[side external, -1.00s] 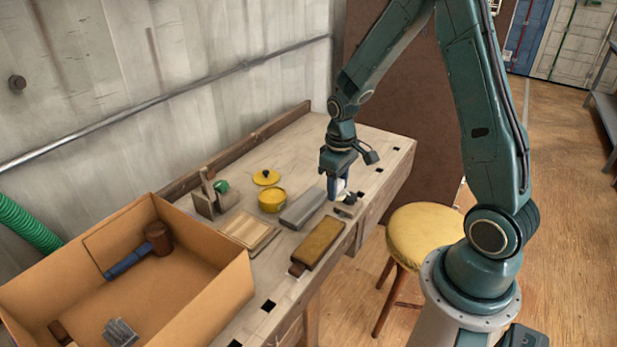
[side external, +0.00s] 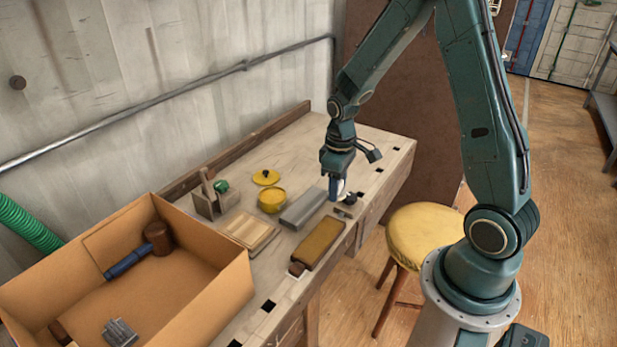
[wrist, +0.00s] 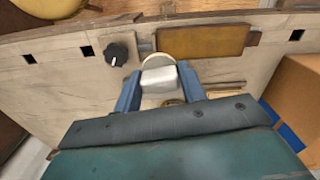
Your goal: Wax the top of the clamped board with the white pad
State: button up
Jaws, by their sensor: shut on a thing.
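The clamped board (side external: 320,242), a yellow-brown plank, lies along the front edge of the bench; it also shows in the wrist view (wrist: 205,41). My gripper (side external: 337,190) is just past the board's far end, low over the bench. In the wrist view, my gripper's blue fingers (wrist: 159,84) are shut on the white pad (wrist: 160,77), which has a pale block top and a rounded cream edge. The pad is beside the board's end, not over its top. Whether the pad touches the bench is unclear. In the side view the fingers partly hide the pad (side external: 342,186).
A dark knob (wrist: 117,54) stands near the board's end. A grey bar (side external: 303,208), an open yellow tin (side external: 271,201), its lid (side external: 265,177) and a wooden slab (side external: 249,231) lie behind the board. A cardboard box (side external: 215,285) stands at left, a stool (side external: 423,235) in front.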

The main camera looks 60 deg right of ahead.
jog(key=n, duration=1.6)
jog(key=shift+f, duration=0.15)
